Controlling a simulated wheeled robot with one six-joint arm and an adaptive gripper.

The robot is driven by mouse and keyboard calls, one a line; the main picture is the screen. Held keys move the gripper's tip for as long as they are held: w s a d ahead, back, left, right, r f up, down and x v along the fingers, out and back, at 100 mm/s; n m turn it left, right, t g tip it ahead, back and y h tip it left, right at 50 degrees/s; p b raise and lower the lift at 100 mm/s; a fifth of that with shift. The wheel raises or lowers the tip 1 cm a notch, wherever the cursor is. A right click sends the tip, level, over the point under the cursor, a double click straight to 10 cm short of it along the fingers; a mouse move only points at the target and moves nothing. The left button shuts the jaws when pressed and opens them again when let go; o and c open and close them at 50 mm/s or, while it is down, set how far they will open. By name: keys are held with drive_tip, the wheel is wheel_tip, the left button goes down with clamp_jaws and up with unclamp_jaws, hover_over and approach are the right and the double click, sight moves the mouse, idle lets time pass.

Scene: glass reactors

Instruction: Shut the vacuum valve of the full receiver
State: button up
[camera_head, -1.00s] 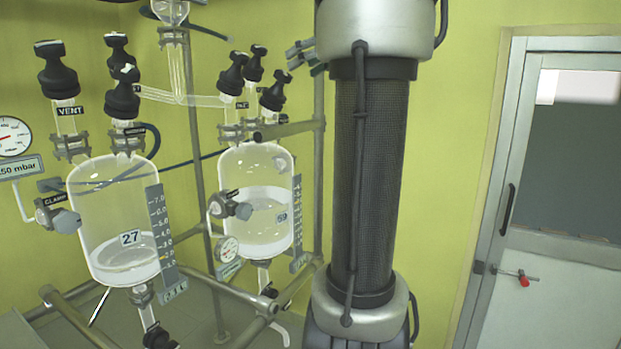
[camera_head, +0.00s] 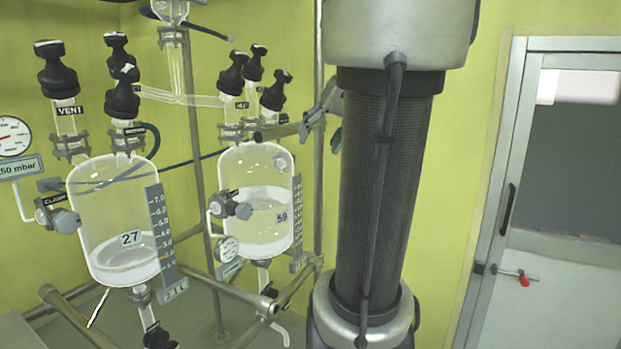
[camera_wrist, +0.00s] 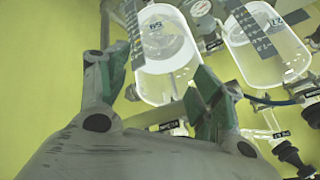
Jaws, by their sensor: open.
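Receiver 59 (camera_head: 258,205) is a glass vessel holding a whitish liquid to about mid height, more than receiver 27 (camera_head: 118,235), which has a shallow layer. Receiver 59 has several black valve knobs on top: a left one (camera_head: 233,73), a rear one (camera_head: 256,63) and a right one (camera_head: 276,91). I cannot read which is labelled vacuum. My gripper (camera_head: 322,112) is open and empty, right of these knobs and apart from them, partly hidden by my arm. In the wrist view, my open gripper (camera_wrist: 158,70) has receiver 59 (camera_wrist: 165,45) beyond its fingers; the knobs are largely hidden.
Receiver 27's black knobs (camera_head: 122,100) stand to the left. A metal post (camera_head: 319,200) rises close to my arm, with a horizontal rail (camera_head: 290,130) behind the knobs. A pressure gauge (camera_head: 12,135) is at far left. A door (camera_head: 570,200) is at right, with bare wall between.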

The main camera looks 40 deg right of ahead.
drive_tip(key=s+a+f+n+g, duration=0.2)
drive_tip(key=s+a+f, duration=0.4)
drive_tip(key=a, duration=0.3)
drive_tip(key=shift+s+f+n+g+h, duration=0.15)
drive_tip(key=shift+f+n+g+h, duration=0.25)
drive_tip(key=shift+f, duration=0.05)
